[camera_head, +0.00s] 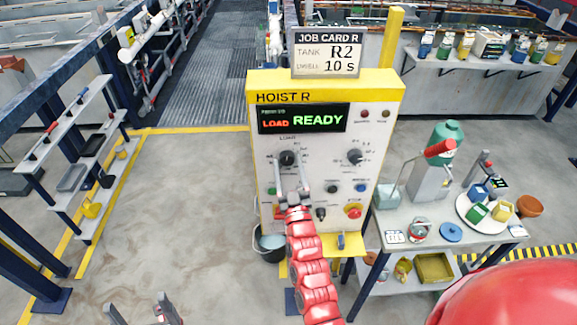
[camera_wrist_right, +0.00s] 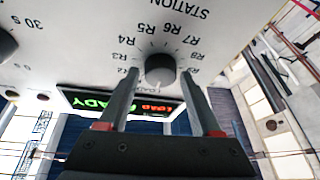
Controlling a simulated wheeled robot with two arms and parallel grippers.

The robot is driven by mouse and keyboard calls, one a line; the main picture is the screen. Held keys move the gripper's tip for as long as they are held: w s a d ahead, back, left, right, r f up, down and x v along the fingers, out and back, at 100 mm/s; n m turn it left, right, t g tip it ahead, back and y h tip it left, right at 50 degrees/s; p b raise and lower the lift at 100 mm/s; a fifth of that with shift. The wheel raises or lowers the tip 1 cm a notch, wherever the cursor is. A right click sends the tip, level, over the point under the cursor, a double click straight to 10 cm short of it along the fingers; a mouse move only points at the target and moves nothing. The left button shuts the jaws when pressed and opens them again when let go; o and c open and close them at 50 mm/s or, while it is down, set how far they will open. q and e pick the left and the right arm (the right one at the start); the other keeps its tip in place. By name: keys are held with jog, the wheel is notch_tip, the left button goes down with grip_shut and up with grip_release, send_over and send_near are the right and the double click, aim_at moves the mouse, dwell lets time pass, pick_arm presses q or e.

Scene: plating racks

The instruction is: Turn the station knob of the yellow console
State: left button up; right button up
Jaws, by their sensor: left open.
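The yellow and white console (camera_head: 325,87) stands upright in the middle of the head view, labelled HOIST R. Its station knob (camera_head: 287,158) is a dark round knob at upper left of the panel. In the right wrist view the knob (camera_wrist_right: 160,70) shows ringed by R-number labels; its pointer direction is unclear. My right gripper (camera_head: 291,177) is in front of the panel. In the right wrist view its fingers (camera_wrist_right: 159,80) are apart, one on each side of the knob; I cannot tell whether they touch it. My left gripper (camera_head: 145,312) is open and empty at bottom left.
The display (camera_head: 303,118) reads LOAD READY. A job card (camera_head: 327,54) above reads tank R2, dwell 10 s. A second knob (camera_head: 354,156) and a red button (camera_head: 353,211) are on the panel. A bucket (camera_head: 268,248) stands beside the console; a cluttered table (camera_head: 455,238) is at right.

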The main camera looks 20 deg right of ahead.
grip_shut()
jog(key=shift+f+m+b, duration=0.2)
jog(key=shift+m+b, duration=0.1)
jog(key=shift+b, duration=0.35)
jog(key=m+h+b, duration=0.2)
jog(key=m+b, duration=0.1)
jog(key=m+h+b, duration=0.1)
jog(key=m+b, duration=0.2)
jog(key=b, duration=0.1)
jog(key=shift+a+f+g+h, duration=0.1)
jog(key=shift+f+g+h, duration=0.05)
jog(key=shift+g+h, duration=0.25)
jog(key=m+h+b, duration=0.1)
jog(key=m, duration=0.2)
jog(key=m+g+h+b, duration=0.1)
jog(key=m, duration=0.1)
jog(key=shift+w+a+m, duration=0.1)
jog(key=shift+a+m, duration=0.05)
jog(key=shift+m, duration=0.25)
jog(key=shift+a+r+m+g+h+b, duration=0.15)
jog(key=shift+m+g+h+b, duration=0.35)
jog(key=shift+m, duration=0.65)
jog(key=shift+d+r+m+g+h+b, duration=0.15)
jog(key=shift+m+g+h+b, duration=0.35)
jog(key=shift+m, duration=0.65)
jog(key=shift+a+m, duration=0.1)
jog(key=shift+m, duration=0.2)
jog(key=shift+r, duration=0.1)
jog(key=shift+o, duration=1.6)
grip_release()
